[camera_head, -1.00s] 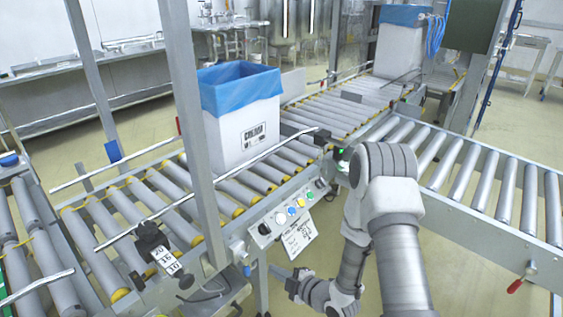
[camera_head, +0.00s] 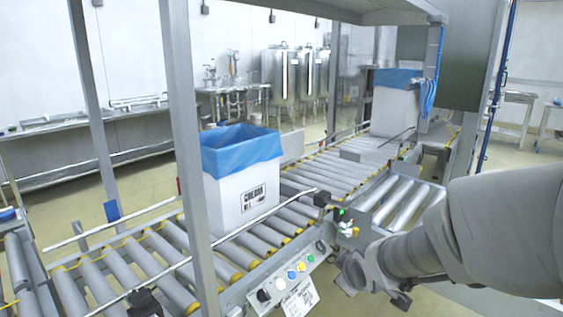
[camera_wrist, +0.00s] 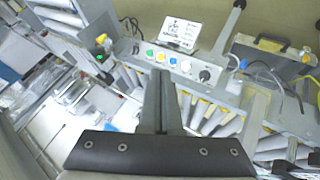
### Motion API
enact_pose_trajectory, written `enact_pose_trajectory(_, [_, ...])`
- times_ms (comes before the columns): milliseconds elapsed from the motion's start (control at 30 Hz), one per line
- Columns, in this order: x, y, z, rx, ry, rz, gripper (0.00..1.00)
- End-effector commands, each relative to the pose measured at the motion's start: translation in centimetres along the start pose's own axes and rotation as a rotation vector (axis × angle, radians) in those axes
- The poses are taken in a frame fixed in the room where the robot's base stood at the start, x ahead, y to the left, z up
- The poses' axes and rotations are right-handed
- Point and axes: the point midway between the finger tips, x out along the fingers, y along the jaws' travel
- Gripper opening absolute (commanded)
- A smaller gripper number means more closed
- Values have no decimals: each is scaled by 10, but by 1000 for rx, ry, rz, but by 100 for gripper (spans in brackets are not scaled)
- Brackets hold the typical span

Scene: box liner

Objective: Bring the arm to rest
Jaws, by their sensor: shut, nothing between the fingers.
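My gripper (camera_wrist: 165,92) shows in the wrist view with its two grey fingers together and nothing between them. It points toward the roller conveyor's control panel (camera_wrist: 172,62), which has coloured buttons, and looks apart from it. In the head view my arm reaches in from the right edge across the lower right. Its near end is beside the button panel (camera_head: 290,280). I cannot make out the fingertips in that view.
A white box with a blue liner (camera_head: 240,185) stands on the roller conveyor (camera_head: 150,255). Another lined box (camera_head: 392,110) stands farther back. A metal post (camera_head: 190,150) rises at left. A white label (camera_wrist: 180,33) hangs by the buttons.

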Motion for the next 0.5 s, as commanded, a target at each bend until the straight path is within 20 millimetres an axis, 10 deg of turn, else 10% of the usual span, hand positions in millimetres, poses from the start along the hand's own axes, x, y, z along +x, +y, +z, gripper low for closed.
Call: enact_pose_trajectory(500, [-162,-28,48,571,-183,-29,0])
